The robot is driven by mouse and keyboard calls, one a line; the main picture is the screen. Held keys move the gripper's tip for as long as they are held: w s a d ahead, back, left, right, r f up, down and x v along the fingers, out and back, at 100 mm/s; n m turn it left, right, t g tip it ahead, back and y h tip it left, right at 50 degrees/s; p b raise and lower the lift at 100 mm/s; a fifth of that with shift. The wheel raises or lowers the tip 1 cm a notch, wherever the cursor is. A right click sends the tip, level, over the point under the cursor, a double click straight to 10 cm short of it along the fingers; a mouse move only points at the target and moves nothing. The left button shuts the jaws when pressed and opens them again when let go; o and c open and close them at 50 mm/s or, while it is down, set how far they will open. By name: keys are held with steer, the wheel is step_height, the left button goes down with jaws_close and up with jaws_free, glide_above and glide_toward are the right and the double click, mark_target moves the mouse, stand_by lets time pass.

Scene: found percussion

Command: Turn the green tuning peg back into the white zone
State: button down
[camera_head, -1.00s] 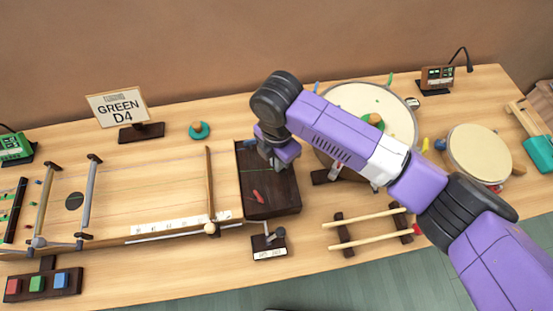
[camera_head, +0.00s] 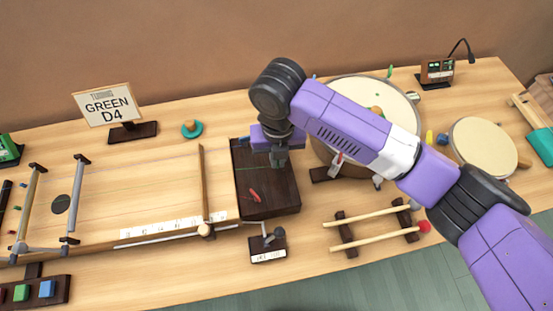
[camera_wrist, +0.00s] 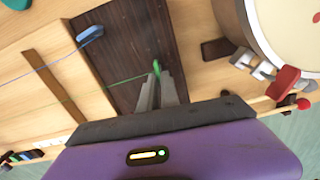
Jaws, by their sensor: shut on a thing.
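The green tuning peg (camera_wrist: 156,69) stands on the dark peg block (camera_head: 279,203) at the right end of the long wooden string instrument. A green string runs left from the peg in the wrist view. My gripper (camera_wrist: 159,84) points down over the block, shut on the green peg, with the fingers at its sides. In the head view my gripper (camera_head: 279,160) covers the peg. A blue peg (camera_wrist: 90,34) and a red peg (camera_head: 254,195) sit on the same block, clear of the fingers. I cannot make out a white zone.
A sign reading "GREEN D4" (camera_head: 105,104) stands behind the instrument. A large drum (camera_head: 391,100) is close to the block's right. Two mallets lie on a rack (camera_head: 347,235) at front right. A small crank stand (camera_head: 267,254) is just in front of the block.

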steer(key=n+b, duration=0.1)
steer(key=n, duration=0.1)
steer(key=n+b, duration=0.1)
steer(key=n, duration=0.1)
steer(key=n+b, duration=0.1)
steer(key=n, duration=0.1)
steer(key=shift+w+d+f+b, duration=0.1)
steer(key=shift+w+d+b, duration=0.05)
steer(key=shift+d+b, duration=0.2)
steer(key=n+b, duration=0.2)
steer(key=n, duration=0.1)
steer(key=shift+w+b, duration=0.1)
steer(key=shift+b, duration=0.3)
steer(key=shift+n+b, duration=0.6)
steer(key=shift+b, duration=0.05)
steer(key=c, duration=1.6)
jaws_free()
steer(key=shift+r+b, duration=0.3)
steer(key=shift+r, duration=3.75)
